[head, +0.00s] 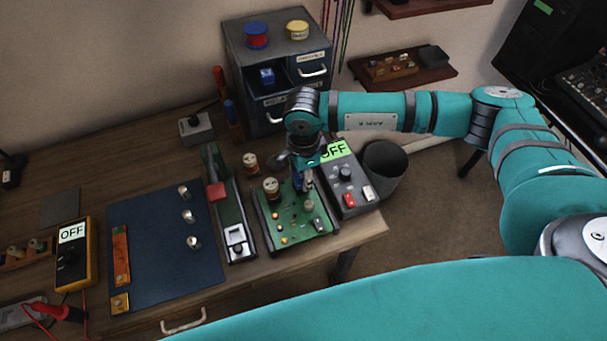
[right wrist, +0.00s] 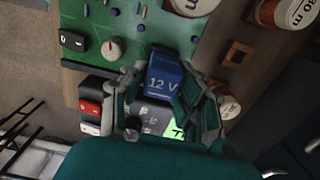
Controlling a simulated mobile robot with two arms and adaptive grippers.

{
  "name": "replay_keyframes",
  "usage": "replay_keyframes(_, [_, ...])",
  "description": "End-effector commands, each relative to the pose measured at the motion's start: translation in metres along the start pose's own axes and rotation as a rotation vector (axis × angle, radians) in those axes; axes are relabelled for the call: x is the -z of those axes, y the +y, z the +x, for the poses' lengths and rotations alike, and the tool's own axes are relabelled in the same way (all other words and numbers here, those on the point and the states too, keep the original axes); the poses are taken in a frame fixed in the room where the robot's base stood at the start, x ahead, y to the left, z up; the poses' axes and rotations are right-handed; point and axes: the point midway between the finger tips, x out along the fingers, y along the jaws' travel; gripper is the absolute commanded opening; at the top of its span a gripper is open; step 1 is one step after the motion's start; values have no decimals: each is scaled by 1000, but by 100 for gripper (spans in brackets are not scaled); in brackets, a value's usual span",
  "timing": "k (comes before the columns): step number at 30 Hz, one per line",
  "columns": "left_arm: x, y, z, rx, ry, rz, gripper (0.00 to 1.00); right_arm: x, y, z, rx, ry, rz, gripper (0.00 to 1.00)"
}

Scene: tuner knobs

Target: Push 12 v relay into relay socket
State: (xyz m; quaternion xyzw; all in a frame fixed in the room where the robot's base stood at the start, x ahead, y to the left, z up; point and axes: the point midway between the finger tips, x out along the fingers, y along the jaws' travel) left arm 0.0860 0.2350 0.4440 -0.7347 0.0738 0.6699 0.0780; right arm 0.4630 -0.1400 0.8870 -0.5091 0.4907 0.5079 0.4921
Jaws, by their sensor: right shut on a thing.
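The 12 V relay (right wrist: 163,82) is a blue block with white "12 V" lettering, seen in the right wrist view. My right gripper (right wrist: 158,92) is shut on it, with a finger on each side. In the head view my right gripper (head: 304,176) points down over the far right part of the green circuit board (head: 283,232), and the relay is mostly hidden by the fingers. The board also shows in the right wrist view (right wrist: 85,42). I cannot make out the relay socket, nor whether the relay touches the board. My left gripper is out of view.
A grey power box reading OFF (head: 346,172) stands close right of the board. A dark bin (head: 384,165) stands beyond the table's right edge.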

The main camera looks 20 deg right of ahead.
Motion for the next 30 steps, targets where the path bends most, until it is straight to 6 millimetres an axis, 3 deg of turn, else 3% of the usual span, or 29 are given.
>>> replay_keyframes(28, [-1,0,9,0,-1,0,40,0,0,5,0,0,0,0])
replay_keyframes(29, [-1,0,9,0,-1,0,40,0,0,5,0,0,0,33])
replay_keyframes(30, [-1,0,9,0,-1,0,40,0,0,5,0,0,0,38])
